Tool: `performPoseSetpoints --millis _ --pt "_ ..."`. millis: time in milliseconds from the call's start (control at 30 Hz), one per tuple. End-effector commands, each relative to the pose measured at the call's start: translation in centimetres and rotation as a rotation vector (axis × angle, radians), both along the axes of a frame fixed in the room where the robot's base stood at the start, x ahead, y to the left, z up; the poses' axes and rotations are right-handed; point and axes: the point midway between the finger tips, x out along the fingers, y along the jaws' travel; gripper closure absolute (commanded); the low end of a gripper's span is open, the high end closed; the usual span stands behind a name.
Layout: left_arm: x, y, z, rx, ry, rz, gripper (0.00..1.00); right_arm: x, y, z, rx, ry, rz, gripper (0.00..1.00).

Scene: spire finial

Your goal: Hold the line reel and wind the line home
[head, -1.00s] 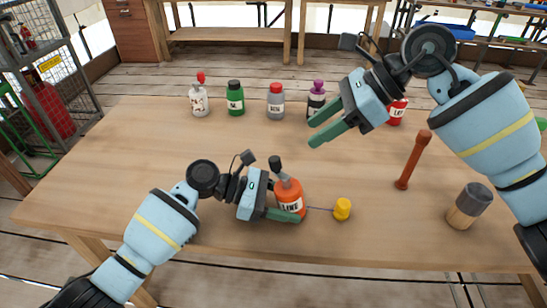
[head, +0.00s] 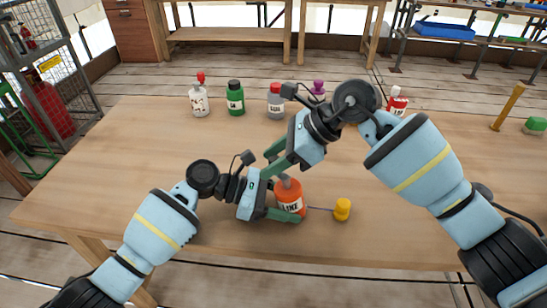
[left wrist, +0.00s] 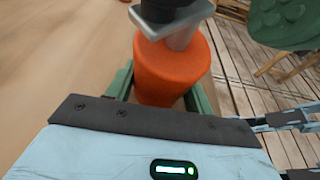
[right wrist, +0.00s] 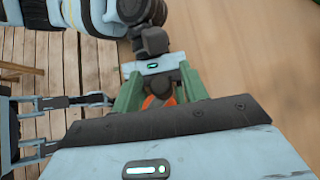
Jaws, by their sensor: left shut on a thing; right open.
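The orange line reel (head: 290,197) stands near the table's front, with a label reading "LINE". A thin line runs right from it to a yellow end piece (head: 342,209) on the table. My left gripper (head: 284,212) is shut on the reel's body; its fingers flank the orange body (left wrist: 172,65) in the left wrist view. A grey crank arm (left wrist: 175,22) with a dark knob sits on top. My right gripper (head: 270,163) is open, its fingers pointing down-left just above the reel's top. In the right wrist view the reel (right wrist: 160,101) shows between the open fingers; contact with the crank is unclear.
Bottles stand along the back: white with red cap (head: 200,97), green (head: 236,99), grey with red cap (head: 276,101), purple-capped (head: 318,88), and red (head: 397,101). A yellow-brown stick (head: 508,107) and green object (head: 536,126) are at right. The left table area is clear.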

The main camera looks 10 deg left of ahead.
Motion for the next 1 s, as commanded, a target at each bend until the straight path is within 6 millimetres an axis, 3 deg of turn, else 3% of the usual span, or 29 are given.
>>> performPoseSetpoints --millis 267,600,1000 --pt "0.0 0.02 -0.04 0.001 0.0 0.0 0.61 0.0 0.08 -0.07 0.0 0.0 0.0 0.58" --pt "0.0 0.02 -0.04 0.001 0.0 0.0 0.61 0.0 0.06 -0.04 0.0 0.0 0.0 1.0" --pt "0.0 0.02 -0.04 0.001 0.0 0.0 0.61 0.19 -0.2 -0.02 -0.007 -0.021 -0.088 1.0"
